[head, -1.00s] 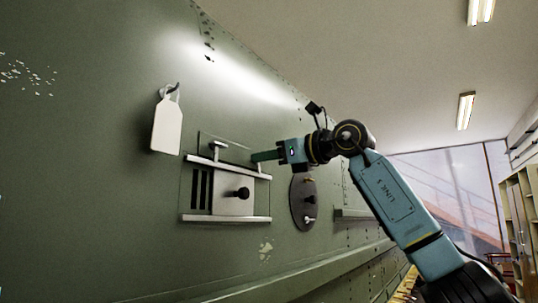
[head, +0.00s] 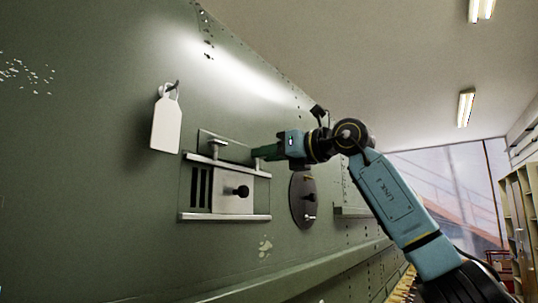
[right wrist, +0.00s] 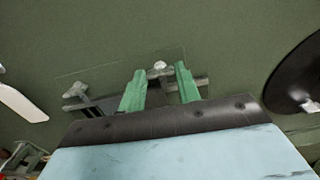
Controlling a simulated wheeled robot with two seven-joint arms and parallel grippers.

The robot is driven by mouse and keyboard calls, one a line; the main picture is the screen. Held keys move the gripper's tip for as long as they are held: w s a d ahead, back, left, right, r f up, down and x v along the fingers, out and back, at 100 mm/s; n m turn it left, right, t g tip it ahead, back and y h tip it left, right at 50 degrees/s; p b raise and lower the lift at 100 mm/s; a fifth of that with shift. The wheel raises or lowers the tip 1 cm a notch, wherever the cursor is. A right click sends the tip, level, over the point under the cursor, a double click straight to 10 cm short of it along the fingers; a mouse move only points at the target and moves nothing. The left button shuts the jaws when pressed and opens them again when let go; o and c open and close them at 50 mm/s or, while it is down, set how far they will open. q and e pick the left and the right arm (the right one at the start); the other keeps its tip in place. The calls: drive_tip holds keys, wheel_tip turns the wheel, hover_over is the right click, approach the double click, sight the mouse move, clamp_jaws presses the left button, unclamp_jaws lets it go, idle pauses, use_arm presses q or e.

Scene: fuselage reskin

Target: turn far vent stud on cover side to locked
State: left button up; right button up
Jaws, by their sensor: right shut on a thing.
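The vent (head: 232,201) is a pale plate with dark slots and a black knob (head: 242,191), set between two rails on the green fuselage skin. The near stud (head: 217,143) is a pale T-shaped head above the upper rail. My right gripper (head: 258,153) reaches in from the right to the far end of that rail, at the far stud, which its fingers mostly hide in the head view.
A white tag (head: 167,124) hangs from a hook left of the vent. A dark oval plate (head: 303,201) with small fittings is just right of the vent, below my right arm. A long ledge runs along the skin below.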

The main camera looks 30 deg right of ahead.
drive_tip(key=o, duration=1)
drive_tip(key=b+v, duration=0.3)
drive_tip(key=v, duration=1)
drive_tip(key=shift+s+d, duration=0.1)
drive_tip(key=shift+s, duration=0.1)
